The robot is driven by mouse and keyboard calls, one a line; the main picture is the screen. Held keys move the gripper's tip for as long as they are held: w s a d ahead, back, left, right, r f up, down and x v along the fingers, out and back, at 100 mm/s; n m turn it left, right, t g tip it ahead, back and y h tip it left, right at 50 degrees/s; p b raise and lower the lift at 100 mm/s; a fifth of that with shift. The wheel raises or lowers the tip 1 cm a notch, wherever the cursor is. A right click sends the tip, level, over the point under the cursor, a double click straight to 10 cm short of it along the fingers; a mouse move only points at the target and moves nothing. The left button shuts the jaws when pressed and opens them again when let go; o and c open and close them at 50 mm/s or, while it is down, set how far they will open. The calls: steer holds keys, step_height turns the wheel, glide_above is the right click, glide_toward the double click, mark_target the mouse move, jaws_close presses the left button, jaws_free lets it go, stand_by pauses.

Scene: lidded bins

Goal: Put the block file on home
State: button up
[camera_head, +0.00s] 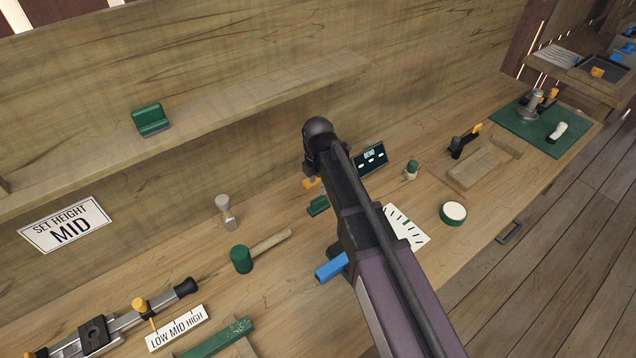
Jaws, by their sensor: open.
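I cannot tell for sure which thing is the block file. A green block with a step along its top (151,120) sits on the wall shelf. A long green bar with a speckled top (215,339) lies at the front left of the bench, cut off by the bottom edge. A smaller green piece (318,206) and a blue block (331,269) are partly hidden by my arm. No spot marked home is readable. My dark and purple arm crosses the middle of the view. My gripper does not show.
The bench (280,300) holds a green-headed mallet (243,259), a metal slide rig (95,336), a dark display (370,158), a round green-rimmed tin (453,213), a wooden tray (485,163) and a green mat (520,127). The shelf (250,98) is mostly bare.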

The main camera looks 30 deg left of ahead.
mark_target(318, 199)
steer(key=shift+r+p, duration=1.65)
steer(key=shift+r, duration=0.35)
steer(key=w+d+m, duration=0.2)
steer(key=d+m, duration=0.5)
steer(key=d, duration=0.4)
steer(key=w+d+m, duration=0.2)
steer(key=d+m, duration=0.4)
steer(key=d, duration=0.6)
steer(key=s+d+m, duration=0.3)
steer(key=d+m, duration=0.5)
steer(key=d, duration=0.4)
steer(key=s+d+m, duration=0.3)
steer(key=d+m, duration=0.6)
steer(key=d, duration=0.3)
steer(key=shift+m, duration=0.3)
steer(key=shift+s, duration=0.1)
